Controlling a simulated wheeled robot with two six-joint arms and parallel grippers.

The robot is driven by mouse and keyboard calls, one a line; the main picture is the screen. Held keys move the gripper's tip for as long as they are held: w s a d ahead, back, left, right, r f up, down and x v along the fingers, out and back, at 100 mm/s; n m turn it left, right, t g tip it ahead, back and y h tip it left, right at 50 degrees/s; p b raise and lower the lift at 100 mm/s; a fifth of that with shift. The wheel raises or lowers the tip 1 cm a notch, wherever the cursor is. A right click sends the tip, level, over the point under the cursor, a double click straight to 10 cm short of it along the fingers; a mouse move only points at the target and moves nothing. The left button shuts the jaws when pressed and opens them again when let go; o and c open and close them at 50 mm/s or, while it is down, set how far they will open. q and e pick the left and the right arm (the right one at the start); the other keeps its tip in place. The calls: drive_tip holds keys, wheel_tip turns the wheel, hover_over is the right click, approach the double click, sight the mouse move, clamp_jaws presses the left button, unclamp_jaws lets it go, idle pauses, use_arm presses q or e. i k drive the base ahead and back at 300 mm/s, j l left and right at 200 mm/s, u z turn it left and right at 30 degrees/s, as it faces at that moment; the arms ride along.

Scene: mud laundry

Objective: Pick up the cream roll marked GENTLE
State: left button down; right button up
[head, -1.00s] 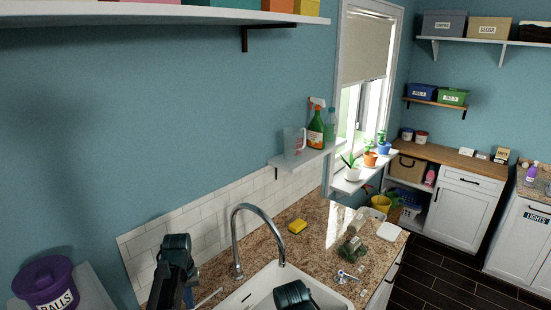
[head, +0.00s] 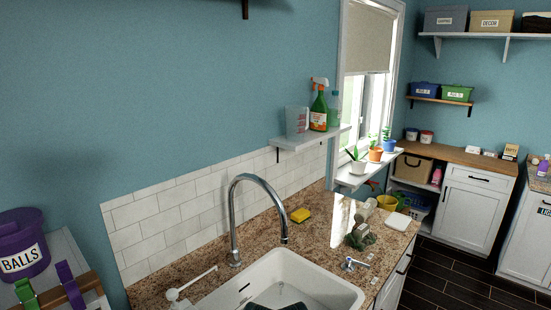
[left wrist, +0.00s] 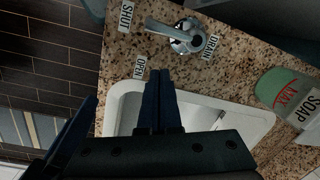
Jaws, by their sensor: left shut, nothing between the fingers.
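I cannot make out a cream roll marked GENTLE in either view; no such label is readable. My left gripper (left wrist: 160,75) is shut and empty in the left wrist view, above the white sink (left wrist: 235,130) and just short of the metal DRAIN handle (left wrist: 185,38). My right gripper is not in view.
A tall faucet (head: 233,205) arches over the sink. A yellow sponge (head: 300,215) lies behind it on the speckled counter. A purple BALLS bucket (head: 22,248) stands at far left. Dark floor (head: 450,270) is open at right.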

sight(367, 209)
drive_tip(key=k+l, duration=0.1)
drive_tip(key=l, duration=0.3)
drive_tip(key=k+l+u, duration=0.1)
drive_tip(key=l, duration=0.3)
drive_tip(key=k+l, duration=0.1)
drive_tip(key=l, duration=0.3)
drive_tip(key=i+l+u, duration=0.1)
drive_tip(key=l, duration=0.3)
drive_tip(key=i+l, duration=0.1)
drive_tip(key=l, duration=0.3)
drive_tip(key=i+l+u, duration=0.15)
drive_tip(key=l, duration=0.3)
drive_tip(key=i+l, duration=0.3)
drive_tip(key=i+l+u, duration=0.15)
drive_tip(key=l, duration=0.3)
drive_tip(key=i+l, duration=0.35)
drive_tip(key=i+l+u, duration=0.1)
drive_tip(key=i+l, duration=0.2)
drive_tip(key=l, duration=0.15)
